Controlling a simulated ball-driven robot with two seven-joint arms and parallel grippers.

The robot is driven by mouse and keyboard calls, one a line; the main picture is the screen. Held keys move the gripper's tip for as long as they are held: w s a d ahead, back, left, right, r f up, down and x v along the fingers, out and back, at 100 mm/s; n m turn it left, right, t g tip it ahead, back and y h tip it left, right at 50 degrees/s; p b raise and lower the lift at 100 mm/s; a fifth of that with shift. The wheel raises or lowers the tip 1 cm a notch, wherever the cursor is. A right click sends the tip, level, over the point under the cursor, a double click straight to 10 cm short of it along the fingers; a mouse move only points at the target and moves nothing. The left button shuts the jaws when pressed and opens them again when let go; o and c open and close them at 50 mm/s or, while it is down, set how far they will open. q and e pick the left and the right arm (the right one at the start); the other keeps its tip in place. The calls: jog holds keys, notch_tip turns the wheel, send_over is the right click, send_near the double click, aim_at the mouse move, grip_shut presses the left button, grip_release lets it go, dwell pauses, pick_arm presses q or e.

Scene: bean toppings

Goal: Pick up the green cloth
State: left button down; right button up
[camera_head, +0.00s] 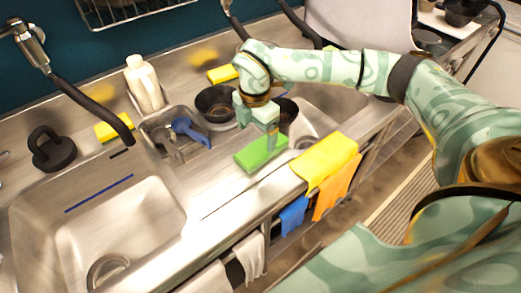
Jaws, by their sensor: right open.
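The green cloth (252,156) looks like a flat, bright green slab. It lies on the steel counter near the front edge, in the middle of the view. My right gripper (258,138) is over it, pointing down, with its fingers apart and nothing visibly held. One fingertip overlaps the right part of the cloth in the picture; I cannot tell whether it touches. My left gripper is not in view.
A yellow cloth (325,160) lies over the counter edge to the right, with orange (336,192) and blue (293,216) cloths hanging below. Behind are dark bowls (216,103) and a metal container with a blue-handled tool (190,130). A sink (110,215) is at left.

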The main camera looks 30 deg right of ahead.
aim_at(259, 147)
jog(key=f, duration=0.3)
jog(key=f+b, duration=0.1)
jog(key=f, duration=0.1)
jog(key=shift+s+d+f, duration=0.15)
jog(key=shift+d+f, duration=0.05)
jog(key=shift+d, duration=0.2)
jog(key=shift+f, duration=0.45)
jog(key=shift+c, duration=0.3)
jog(key=c, duration=1)
